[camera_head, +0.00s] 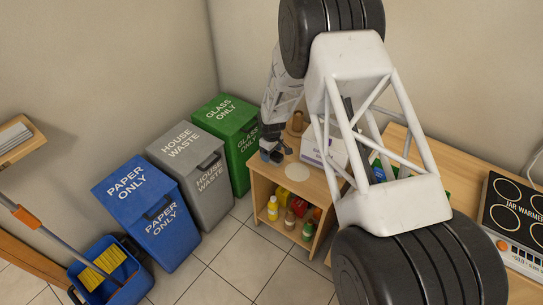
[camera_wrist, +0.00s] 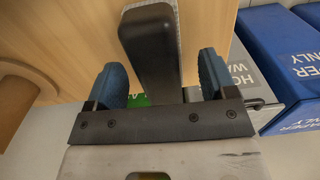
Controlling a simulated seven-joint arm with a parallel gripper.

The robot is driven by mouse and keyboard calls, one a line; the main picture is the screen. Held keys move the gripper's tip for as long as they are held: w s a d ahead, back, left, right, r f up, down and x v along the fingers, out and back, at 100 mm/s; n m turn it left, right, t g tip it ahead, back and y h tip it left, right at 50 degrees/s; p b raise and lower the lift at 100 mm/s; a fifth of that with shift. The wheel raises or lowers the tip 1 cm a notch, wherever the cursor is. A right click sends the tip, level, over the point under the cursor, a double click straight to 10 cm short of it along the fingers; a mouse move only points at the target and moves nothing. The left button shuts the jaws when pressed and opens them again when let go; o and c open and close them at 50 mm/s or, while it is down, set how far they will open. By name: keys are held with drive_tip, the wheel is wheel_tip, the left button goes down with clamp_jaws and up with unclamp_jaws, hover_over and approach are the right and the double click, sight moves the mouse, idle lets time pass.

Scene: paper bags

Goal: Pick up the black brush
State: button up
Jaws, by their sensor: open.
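The black brush (camera_wrist: 152,50) shows in the wrist view as a dark rounded bar with a grey textured edge, against the wooden surface. My gripper (camera_wrist: 162,78) is open, with one blue fingertip on each side of the brush and a visible gap to both. The brush's lower part runs behind the dark gripper bar. In the head view my gripper (camera_head: 271,155) is over the left end of the small wooden cabinet. I cannot make out the brush clearly there, as the gripper and arm crowd that spot.
The wooden cabinet (camera_head: 262,191) holds bottles on its shelf. A brown cylinder (camera_head: 297,121) and a white box (camera_head: 322,152) stand on top, near my arm. Green (camera_head: 226,109), grey (camera_head: 186,139) and blue (camera_head: 133,186) bins stand to the left.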

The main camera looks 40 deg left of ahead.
drive_tip(key=shift+f, duration=1)
drive_tip(key=c, duration=1)
drive_tip(key=shift+r, duration=0.2)
drive_tip(key=shift+c, duration=0.2)
drive_tip(key=shift+r, duration=0.75)
wheel_tip(320, 180, up, 2)
drive_tip(key=s+d+r, duration=0.1)
drive_tip(key=s+d, duration=1)
drive_tip(key=shift+d, duration=0.3)
drive_tip(key=shift+r, duration=0.1)
